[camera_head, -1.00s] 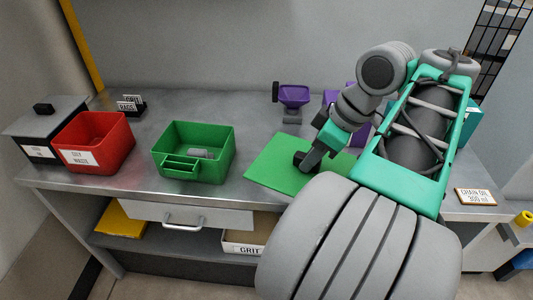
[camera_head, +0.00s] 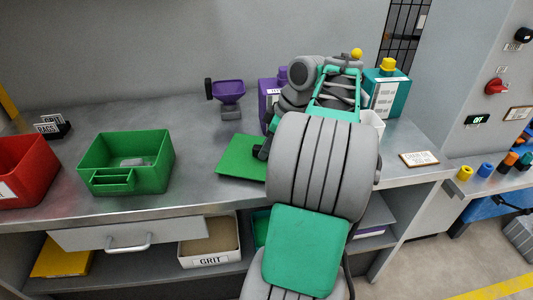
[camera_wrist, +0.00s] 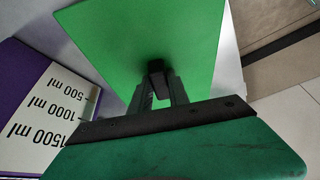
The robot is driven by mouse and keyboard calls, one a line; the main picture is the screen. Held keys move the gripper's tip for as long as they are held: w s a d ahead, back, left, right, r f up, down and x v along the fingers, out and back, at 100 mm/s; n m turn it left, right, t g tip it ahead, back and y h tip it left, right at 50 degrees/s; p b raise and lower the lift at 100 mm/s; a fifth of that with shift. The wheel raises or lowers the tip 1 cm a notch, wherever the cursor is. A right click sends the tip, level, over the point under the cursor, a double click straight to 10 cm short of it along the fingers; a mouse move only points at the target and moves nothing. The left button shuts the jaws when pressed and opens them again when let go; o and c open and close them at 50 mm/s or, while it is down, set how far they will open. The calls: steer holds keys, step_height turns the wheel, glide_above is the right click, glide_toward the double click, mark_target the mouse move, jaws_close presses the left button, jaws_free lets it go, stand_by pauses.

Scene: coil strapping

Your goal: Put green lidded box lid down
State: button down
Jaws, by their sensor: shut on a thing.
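The green lid (camera_head: 240,158) is a flat square panel at the bench's front middle, right of the open green box (camera_head: 112,182). My arm hides its right part. My gripper (camera_head: 262,152) is at the lid's right side, mostly hidden behind my arm. In the wrist view my gripper (camera_wrist: 158,72) is shut on a small dark knob on the lid (camera_wrist: 140,35). The lid lies flat at or just above the bench top; I cannot tell whether it touches. The box holds a small grey object (camera_head: 133,162).
A red bin (camera_head: 22,170) stands at the left. A purple scoop-like vessel (camera_head: 228,92), a purple container (camera_head: 268,95) and a teal bottle (camera_head: 385,92) stand behind. A label plate (camera_head: 419,158) lies at the right. The bench (camera_head: 190,150) is bare between box and lid.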

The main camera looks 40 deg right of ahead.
steer(key=shift+f, duration=0.1)
steer(key=shift+f, duration=0.15)
steer(key=c, duration=1.3)
jaws_free()
steer(key=shift+o, duration=0.2)
steer(key=shift+r+p, duration=0.35)
steer(key=shift+r, duration=0.1)
steer(key=p+v, duration=0.7)
steer(key=v, duration=0.4)
steer(key=shift+s+r, duration=0.25)
